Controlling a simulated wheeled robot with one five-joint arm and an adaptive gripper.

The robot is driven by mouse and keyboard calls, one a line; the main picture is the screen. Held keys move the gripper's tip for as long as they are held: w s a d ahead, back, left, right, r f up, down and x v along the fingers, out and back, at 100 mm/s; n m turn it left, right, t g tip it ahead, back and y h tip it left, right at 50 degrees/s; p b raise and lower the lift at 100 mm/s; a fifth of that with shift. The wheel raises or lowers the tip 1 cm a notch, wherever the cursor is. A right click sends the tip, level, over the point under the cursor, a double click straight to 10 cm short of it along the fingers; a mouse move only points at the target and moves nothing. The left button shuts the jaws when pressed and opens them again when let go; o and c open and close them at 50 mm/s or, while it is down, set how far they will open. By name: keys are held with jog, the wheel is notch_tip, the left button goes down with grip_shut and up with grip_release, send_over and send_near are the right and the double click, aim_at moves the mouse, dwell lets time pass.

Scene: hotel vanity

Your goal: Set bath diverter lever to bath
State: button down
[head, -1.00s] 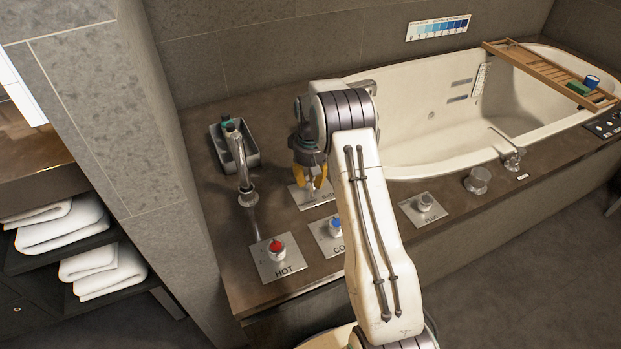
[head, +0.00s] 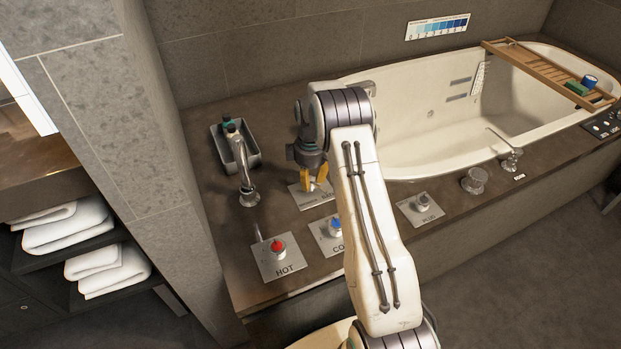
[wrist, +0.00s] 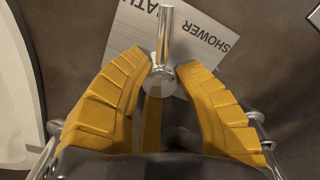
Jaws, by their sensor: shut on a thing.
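The diverter lever (wrist: 166,35) is a chrome bar on a round hub, standing on a pale plate. In the wrist view the bar points up the picture, between the printed words BATH and SHOWER. The plate (wrist: 125,35) lies askew there; it also shows in the head view (head: 302,200), partly hidden by my arm and fingers. In the head view my gripper (head: 314,181) points down at the plate; the lever is hard to make out there.
The hot knob (head: 278,246), cold knob (head: 336,223) and plug knob (head: 422,200) sit close in front on the ledge. A tall chrome spout (head: 244,175) and a grey caddy (head: 250,160) stand to the left. The white bathtub (head: 400,120) lies to the right.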

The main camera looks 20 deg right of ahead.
aim_at(310, 179)
jog(key=shift+s+f+n, duration=0.1)
jog(key=shift+f+n, duration=0.05)
jog(key=shift+n, duration=0.35)
jog(key=c, duration=0.9)
grip_release()
jog(key=shift+r, duration=0.2)
notch_tip(310, 179, up, 12)
jog(key=shift+f, duration=0.1)
